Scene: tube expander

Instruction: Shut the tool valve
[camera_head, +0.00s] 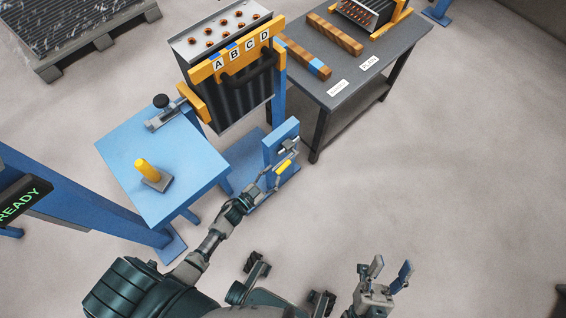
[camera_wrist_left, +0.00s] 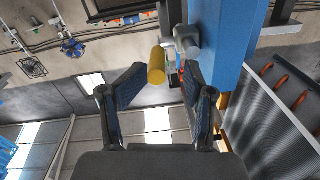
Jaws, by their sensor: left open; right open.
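The valve appears to be the yellow handle (camera_head: 283,167) with grey fittings on the short blue post (camera_head: 279,143), right of the blue table. My left gripper (camera_head: 272,177) reaches up beside this handle. In the left wrist view, the yellow handle (camera_wrist_left: 156,66) shows as a short cylinder in the gap between the two fingers of my left gripper (camera_wrist_left: 164,74). The fingers are apart; I cannot tell if either touches it. My right gripper (camera_head: 388,269) is open and empty over the floor at the lower right.
A blue table (camera_head: 190,185) bears a yellow peg (camera_head: 147,170) and a black-knobbed clamp (camera_head: 161,107). A finned unit (camera_head: 232,100) with an A-to-D bar stands behind. A dark table (camera_head: 345,82) holds wooden bars. A READY display (camera_head: 20,203) is at left. Floor at right is clear.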

